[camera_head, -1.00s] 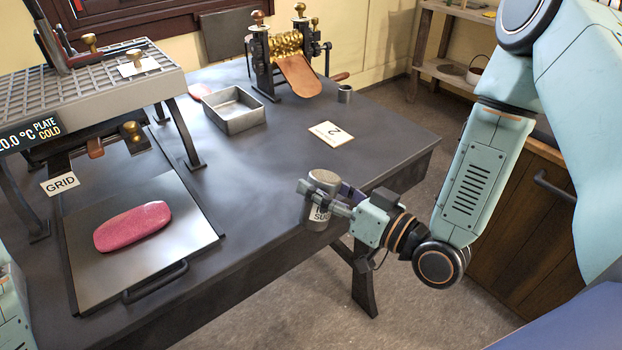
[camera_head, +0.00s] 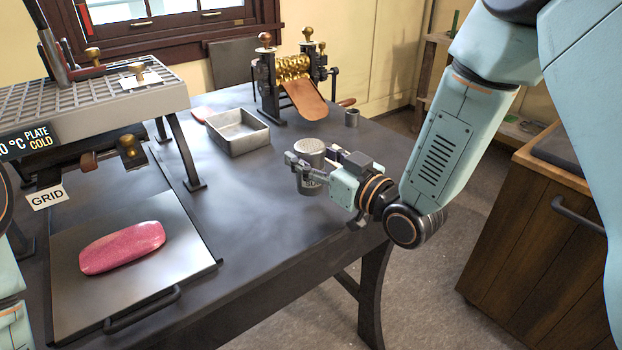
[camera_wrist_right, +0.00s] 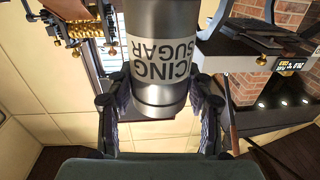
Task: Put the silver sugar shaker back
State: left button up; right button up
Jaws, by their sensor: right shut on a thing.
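The silver sugar shaker (camera_head: 309,148), a metal cylinder with a perforated lid and a white label, is upright between the fingers of my right gripper (camera_head: 317,170). The gripper is shut around its sides. In the right wrist view the shaker (camera_wrist_right: 160,93) fills the middle, its "ICING SUGAR" label upside down, with a finger of the right gripper (camera_wrist_right: 160,112) on each side. It is over the dark table (camera_head: 240,235) near its right end; I cannot tell whether its base touches the top. My left gripper is not in view.
At left, a pink slab (camera_head: 122,247) lies on a metal plate (camera_head: 150,285) below a grid stand (camera_head: 130,97). The table's middle is clear.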

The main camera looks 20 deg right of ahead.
jog(key=f, duration=0.2)
jog(key=f+b, duration=0.1)
jog(key=shift+a, duration=0.25)
jog(key=shift+f, duration=0.35)
jog(key=shift+w+d, duration=0.1)
jog(key=shift+d, duration=0.1)
jog(key=shift+a, duration=0.1)
jog(key=o, duration=0.8)
jog(key=shift+f, duration=0.1)
jog(key=o, duration=0.5)
jog(key=shift+c, duration=0.2)
